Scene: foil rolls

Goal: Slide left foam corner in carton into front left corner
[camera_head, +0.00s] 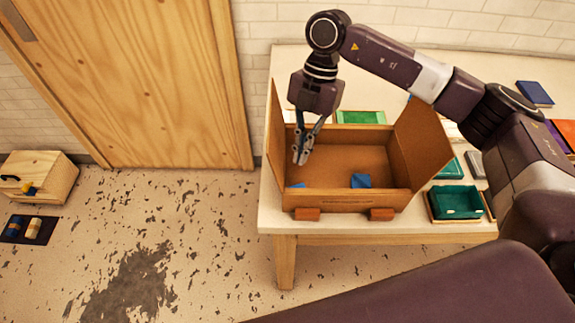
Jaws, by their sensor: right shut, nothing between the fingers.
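The open carton (345,199) stands on the white table with its side flaps raised. Inside it, a blue foam corner (297,185) shows as a small sliver low at the left, close to the front left corner; the front wall seems to hide the rest of it. A second blue foam corner (361,181) lies to its right, near the front wall. My right gripper (299,160) reaches down into the left part of the carton, shut and empty, just above and behind the left foam corner. I cannot tell whether it touches the foam. My left gripper is not in view.
Two orange-brown blocks (306,214) (382,214) sit at the carton's front base. A green tray (457,202) stands right of the carton, and a green item (360,117) lies behind it. A dark blue item (534,93) lies at the back right. The carton's middle floor is bare.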

